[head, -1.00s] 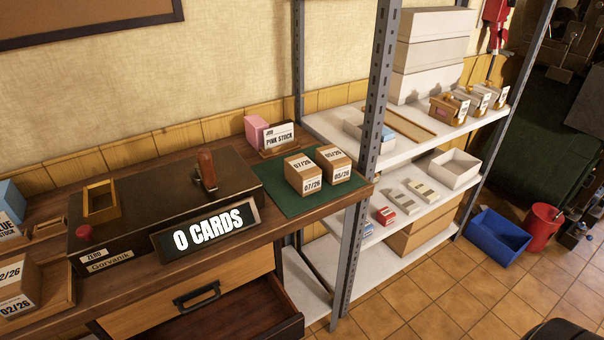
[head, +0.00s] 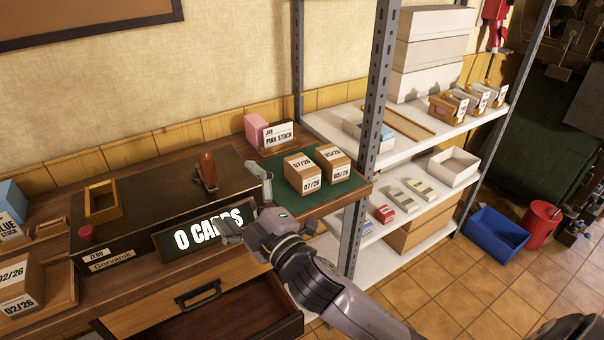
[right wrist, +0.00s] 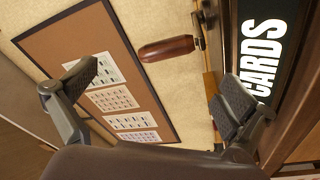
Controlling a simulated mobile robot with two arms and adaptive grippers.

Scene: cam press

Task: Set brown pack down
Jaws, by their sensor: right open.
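Two brown packs stand side by side on the green mat (head: 288,198). The left pack (head: 302,173) is labelled 07/26 and the right pack (head: 334,164) is labelled 05/26. Another brown pack (head: 18,285), labelled 02/26, sits in a wooden tray (head: 62,293) at the far left. My right gripper (head: 243,203) is open and empty, in front of the press and left of the two packs. In the right wrist view its fingers (right wrist: 160,90) are spread wide with nothing between them. My left gripper is not in view.
The dark press (head: 140,205) with its brown handle (head: 207,168) and the "0 CARDS" sign (head: 180,240) stands beside the mat. A drawer (head: 240,315) is open below. A metal shelf post (head: 368,150) rises at the right.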

